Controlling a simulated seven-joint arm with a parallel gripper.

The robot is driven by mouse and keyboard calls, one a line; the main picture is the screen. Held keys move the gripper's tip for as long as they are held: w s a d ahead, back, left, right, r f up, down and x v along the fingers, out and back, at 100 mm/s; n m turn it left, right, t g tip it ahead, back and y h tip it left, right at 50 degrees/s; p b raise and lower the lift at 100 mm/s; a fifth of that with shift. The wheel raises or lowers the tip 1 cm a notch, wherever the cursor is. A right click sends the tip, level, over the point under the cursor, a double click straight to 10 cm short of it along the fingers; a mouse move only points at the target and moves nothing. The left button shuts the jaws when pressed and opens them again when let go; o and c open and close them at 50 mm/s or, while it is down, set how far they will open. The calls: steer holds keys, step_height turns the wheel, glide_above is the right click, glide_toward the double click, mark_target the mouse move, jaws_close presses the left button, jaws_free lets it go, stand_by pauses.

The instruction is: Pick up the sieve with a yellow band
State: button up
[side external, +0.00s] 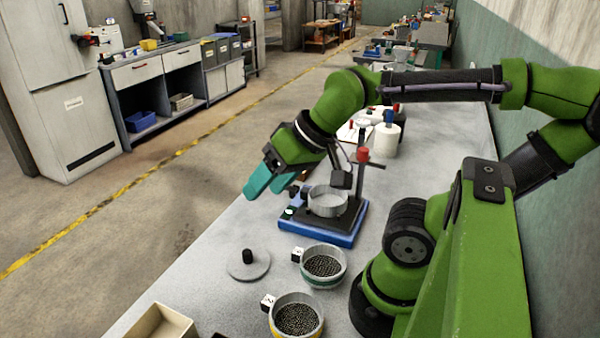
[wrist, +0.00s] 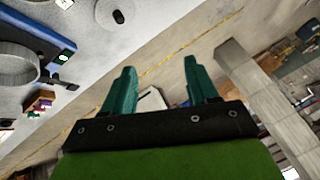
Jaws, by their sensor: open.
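The sieve with a yellow band (side external: 296,333) stands on the grey table at the lower middle of the side view, cut by the bottom edge. It is a round pale cup with dark grains inside and a small white tag at its rim. A similar sieve with a green band (side external: 325,285) stands just behind it, also with dark grains. My gripper (side external: 262,188) is open and empty, raised beyond both sieves near the table's left edge. In the wrist view, its teal fingers (wrist: 160,72) are spread apart with nothing between them. Neither sieve shows clearly there.
A blue-based device (side external: 318,232) holding an empty metal ring (side external: 327,203) stands just right of my gripper. A round grey lid (side external: 245,268) with a black knob lies left of the sieves. A beige tray (side external: 163,325) sits at the front edge. White jars (side external: 385,138) stand farther back.

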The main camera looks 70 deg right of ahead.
steer(key=a+f+g, duration=0.2)
steer(key=a, duration=0.1)
steer(key=m+g+h, duration=0.2)
steer(key=m+g, duration=0.3)
steer(key=m, duration=1)
glide_above(269, 300)
steer(key=f, duration=1.4)
steer(key=shift+w+a+f, duration=0.1)
steer(key=shift+w+f, duration=0.1)
steer(key=shift+f, duration=0.1)
steer(key=shift+s+f, duration=0.2)
steer(key=shift+f, duration=2.5)
steer(key=shift+c, duration=0.3)
jaws_close()
